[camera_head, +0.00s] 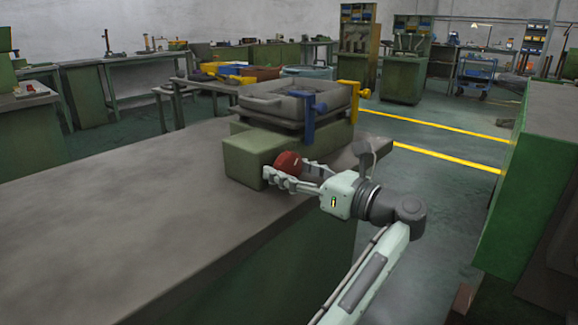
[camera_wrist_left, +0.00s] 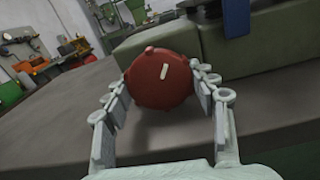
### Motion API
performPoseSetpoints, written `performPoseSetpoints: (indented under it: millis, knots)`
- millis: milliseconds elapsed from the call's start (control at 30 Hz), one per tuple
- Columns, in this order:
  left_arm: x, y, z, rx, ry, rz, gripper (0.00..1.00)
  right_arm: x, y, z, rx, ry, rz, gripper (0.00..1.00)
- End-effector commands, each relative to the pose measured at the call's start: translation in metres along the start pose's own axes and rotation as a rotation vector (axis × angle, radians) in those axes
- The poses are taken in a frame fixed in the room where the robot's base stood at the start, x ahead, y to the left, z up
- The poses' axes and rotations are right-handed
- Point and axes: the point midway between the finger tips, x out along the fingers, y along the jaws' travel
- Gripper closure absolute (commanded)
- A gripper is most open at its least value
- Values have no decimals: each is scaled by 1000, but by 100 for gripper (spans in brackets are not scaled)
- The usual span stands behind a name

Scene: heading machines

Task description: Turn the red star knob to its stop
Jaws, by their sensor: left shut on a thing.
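The red star knob (camera_head: 288,162) sits on the front of a green block (camera_head: 243,162) at the bench's right end. In the left wrist view the knob (camera_wrist_left: 160,82) faces me, with small lobes around its rim and a short pale mark slightly right of upright. My left gripper (camera_head: 287,172) is shut on the knob, with one finger on each side of it. In the wrist view its fingers (camera_wrist_left: 162,86) touch the left and right rim. The knob's shaft is hidden behind it. My right gripper is not in view.
A grey tray-like fixture (camera_head: 290,100) with a blue clamp (camera_head: 308,118) and a yellow clamp (camera_head: 349,97) stands above the green block. The grey bench top (camera_head: 130,205) is bare to the left. A green cabinet (camera_head: 535,170) stands at the right, across open floor.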

Motion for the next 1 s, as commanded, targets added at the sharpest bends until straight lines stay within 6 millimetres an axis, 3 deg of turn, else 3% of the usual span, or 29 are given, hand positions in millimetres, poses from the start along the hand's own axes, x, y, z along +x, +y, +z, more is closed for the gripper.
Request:
performPoseSetpoints:
  millis: [467,500,633,1000]
  knots:
    - [0,0,0,15,0,0,72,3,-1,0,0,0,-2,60]
    - [0,0,0,15,0,0,38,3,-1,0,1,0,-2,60]
    - [0,0,0,15,0,0,22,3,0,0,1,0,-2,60]
    - [-4,0,0,14,0,0,22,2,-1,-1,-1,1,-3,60]
